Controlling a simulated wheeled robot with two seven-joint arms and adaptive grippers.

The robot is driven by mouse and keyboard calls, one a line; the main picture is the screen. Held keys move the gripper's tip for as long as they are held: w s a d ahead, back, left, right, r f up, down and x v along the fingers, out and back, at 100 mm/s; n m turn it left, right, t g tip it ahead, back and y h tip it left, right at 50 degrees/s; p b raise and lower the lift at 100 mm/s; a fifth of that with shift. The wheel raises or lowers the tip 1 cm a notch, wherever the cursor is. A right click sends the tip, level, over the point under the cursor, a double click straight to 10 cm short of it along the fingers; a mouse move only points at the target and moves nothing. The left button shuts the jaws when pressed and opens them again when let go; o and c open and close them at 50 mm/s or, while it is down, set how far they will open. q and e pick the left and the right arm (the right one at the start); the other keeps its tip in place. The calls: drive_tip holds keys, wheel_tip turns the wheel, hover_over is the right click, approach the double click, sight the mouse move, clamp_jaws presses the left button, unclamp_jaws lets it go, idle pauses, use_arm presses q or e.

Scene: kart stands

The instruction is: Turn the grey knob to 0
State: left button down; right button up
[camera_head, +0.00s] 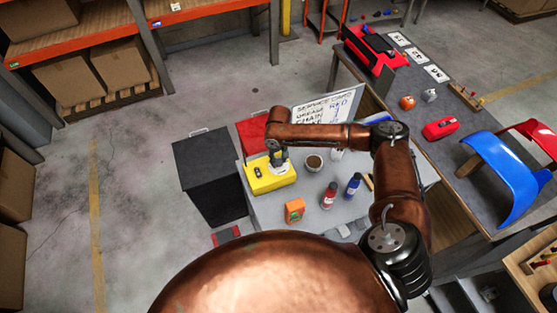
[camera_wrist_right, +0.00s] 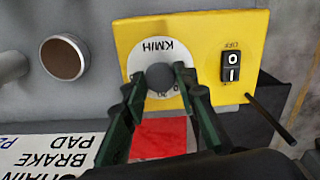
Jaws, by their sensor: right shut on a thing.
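The grey knob (camera_wrist_right: 161,76) sits at the centre of a white round dial (camera_wrist_right: 157,55) marked KM/H, upside down in the right wrist view. The dial is on a yellow box (camera_wrist_right: 200,30), which also shows in the head view (camera_head: 262,184). My right gripper (camera_wrist_right: 160,83) is shut on the knob, one finger on each side. In the head view my right gripper (camera_head: 278,158) reaches down onto the dial. Fingers cover part of the dial's numbers, and I cannot read which mark the knob points to. My left gripper is not in view.
A black rocker switch (camera_wrist_right: 231,66) is on the same yellow box. A cup (camera_head: 314,162), red bottle (camera_head: 329,195), blue bottle (camera_head: 353,185) and orange box (camera_head: 294,210) stand nearby. A lettered board (camera_head: 322,107) is behind. A black bin (camera_head: 210,175) stands left.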

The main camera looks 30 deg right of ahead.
drive_tip(key=shift+c, duration=0.8)
drive_tip(key=n+p, duration=0.3)
drive_tip(key=shift+r, duration=0.15)
drive_tip(key=n+p, duration=0.2)
drive_tip(key=n, duration=0.1)
drive_tip(key=shift+n, duration=0.3)
drive_tip(key=n+p, duration=0.1)
drive_tip(key=n, duration=0.3)
drive_tip(key=shift+w+n+p, duration=0.1)
drive_tip(key=shift+n+p, duration=0.2)
drive_tip(key=shift+p, duration=0.1)
drive_tip(key=shift+n+p, duration=0.35)
drive_tip(key=shift+n, duration=1.85)
